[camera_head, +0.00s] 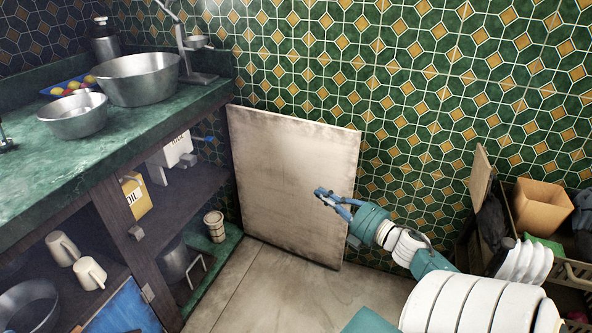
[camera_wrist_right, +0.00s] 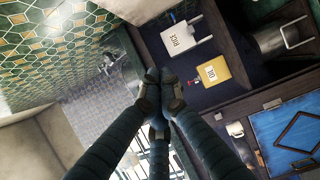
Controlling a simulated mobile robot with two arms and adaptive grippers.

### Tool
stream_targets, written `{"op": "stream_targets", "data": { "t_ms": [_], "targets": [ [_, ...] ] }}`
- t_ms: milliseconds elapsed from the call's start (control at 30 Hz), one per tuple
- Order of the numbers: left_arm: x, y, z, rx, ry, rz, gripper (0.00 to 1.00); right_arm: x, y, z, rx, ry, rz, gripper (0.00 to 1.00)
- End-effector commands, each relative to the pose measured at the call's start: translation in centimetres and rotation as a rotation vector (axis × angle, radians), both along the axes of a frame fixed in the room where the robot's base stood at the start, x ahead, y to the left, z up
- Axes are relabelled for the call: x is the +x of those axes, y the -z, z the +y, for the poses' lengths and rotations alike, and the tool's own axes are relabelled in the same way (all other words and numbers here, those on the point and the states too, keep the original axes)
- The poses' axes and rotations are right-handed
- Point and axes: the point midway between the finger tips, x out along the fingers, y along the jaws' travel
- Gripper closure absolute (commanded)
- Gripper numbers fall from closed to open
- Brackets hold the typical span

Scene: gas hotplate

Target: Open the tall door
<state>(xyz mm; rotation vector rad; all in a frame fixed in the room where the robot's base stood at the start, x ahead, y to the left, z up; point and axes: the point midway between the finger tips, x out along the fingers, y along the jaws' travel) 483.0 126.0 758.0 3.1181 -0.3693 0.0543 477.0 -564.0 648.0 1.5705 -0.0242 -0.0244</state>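The tall door (camera_head: 290,180) is a pale, worn panel at the right end of the cabinet. It stands swung out, wide open, in front of the tiled wall, and the shelves beside it are exposed. My right gripper (camera_head: 322,194) is in front of the door's right half in the head view. In the right wrist view its fingertips (camera_wrist_right: 160,80) are together with nothing seen between them. I cannot tell whether the fingers touch the door. My left gripper is not in view.
The open cabinet holds a yellow oil box (camera_head: 136,196), a white rice box (camera_head: 178,150) and mugs (camera_head: 62,249). Metal bowls (camera_head: 138,80) stand on the green counter (camera_head: 140,125). A crate with a cardboard box (camera_head: 541,208) is at the right. Bare floor (camera_head: 270,290) lies before the door.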

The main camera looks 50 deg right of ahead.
Motion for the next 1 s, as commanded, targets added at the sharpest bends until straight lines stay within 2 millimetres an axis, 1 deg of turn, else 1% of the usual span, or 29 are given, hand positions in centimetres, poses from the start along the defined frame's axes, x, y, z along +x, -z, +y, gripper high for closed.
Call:
{"op": "stream_targets", "data": {
  "t_ms": [33, 300, 500, 700, 900, 967, 1000],
  "targets": [
    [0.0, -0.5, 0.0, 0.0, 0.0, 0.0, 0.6, 0.2, -0.3, 1.2, 0.004, -0.002, -0.002, 1.0],
    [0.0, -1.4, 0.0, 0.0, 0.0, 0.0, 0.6, 1.3, -0.2, 6.2, 0.003, -0.001, -0.002, 1.0],
    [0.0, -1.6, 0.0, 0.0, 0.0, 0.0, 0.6, 2.1, -0.1, 8.8, 0.001, -0.001, -0.001, 1.0],
    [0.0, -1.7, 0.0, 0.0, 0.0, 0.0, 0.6, 2.4, 0.0, 9.7, 0.001, -0.001, -0.001, 1.0],
    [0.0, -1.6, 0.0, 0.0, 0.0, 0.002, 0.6, 2.4, 0.0, 9.8, 0.002, 0.0, 0.0, 1.0],
    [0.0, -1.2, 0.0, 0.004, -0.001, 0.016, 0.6, 2.4, 0.1, 9.9, 0.017, 0.012, 0.003, 1.0],
    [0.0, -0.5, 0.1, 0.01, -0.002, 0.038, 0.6, 2.4, 0.3, 9.9, 0.04, 0.028, 0.008, 1.0]
  ]
}}
